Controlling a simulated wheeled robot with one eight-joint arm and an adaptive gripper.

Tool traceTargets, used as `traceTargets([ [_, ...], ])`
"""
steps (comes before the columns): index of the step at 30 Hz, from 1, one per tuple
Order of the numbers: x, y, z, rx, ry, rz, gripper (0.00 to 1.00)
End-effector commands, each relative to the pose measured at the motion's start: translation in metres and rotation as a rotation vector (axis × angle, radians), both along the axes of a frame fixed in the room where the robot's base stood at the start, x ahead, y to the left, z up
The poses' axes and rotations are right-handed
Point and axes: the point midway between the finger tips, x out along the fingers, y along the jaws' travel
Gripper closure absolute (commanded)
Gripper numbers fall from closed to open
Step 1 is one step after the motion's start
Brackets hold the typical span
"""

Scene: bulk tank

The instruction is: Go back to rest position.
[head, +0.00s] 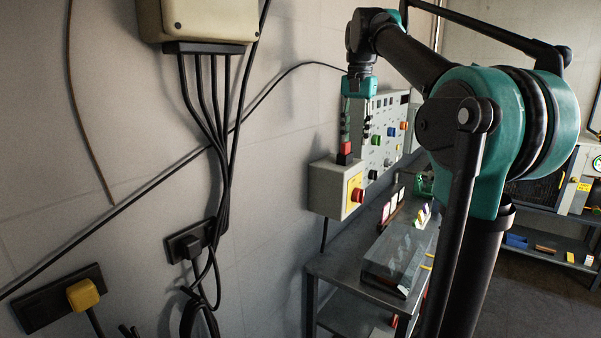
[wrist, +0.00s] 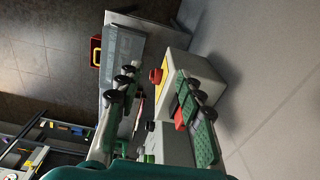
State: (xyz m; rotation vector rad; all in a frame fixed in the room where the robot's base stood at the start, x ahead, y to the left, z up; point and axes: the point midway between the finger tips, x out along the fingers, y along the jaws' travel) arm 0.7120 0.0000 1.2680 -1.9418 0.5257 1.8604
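A red part with a black base (head: 345,150) stands on top of the box, just under a finger; contact cannot be told. In the wrist view the right finger partly hides it.
A control panel (head: 386,130) with coloured buttons stands close behind my gripper. Below is a metal bench (head: 345,262) with a clear-lidded case (head: 393,262). A wall box (head: 205,20) with hanging cables is at the left. Dark floor (head: 530,300) shows at the right.

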Motion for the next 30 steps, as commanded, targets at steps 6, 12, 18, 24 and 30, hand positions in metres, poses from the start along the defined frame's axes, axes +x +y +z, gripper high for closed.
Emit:
traceTargets([
  [6, -0.001, -0.005, -0.053, -0.002, -0.039, 0.064, 0.63],
  [12, -0.017, -0.014, -0.139, -0.01, -0.1, 0.164, 0.63],
  [18, -0.058, -0.024, -0.241, -0.031, -0.171, 0.284, 0.63],
  [24, -0.123, -0.033, -0.338, -0.063, -0.241, 0.403, 0.63],
  [30, -0.189, -0.038, -0.409, -0.096, -0.295, 0.497, 0.63],
])
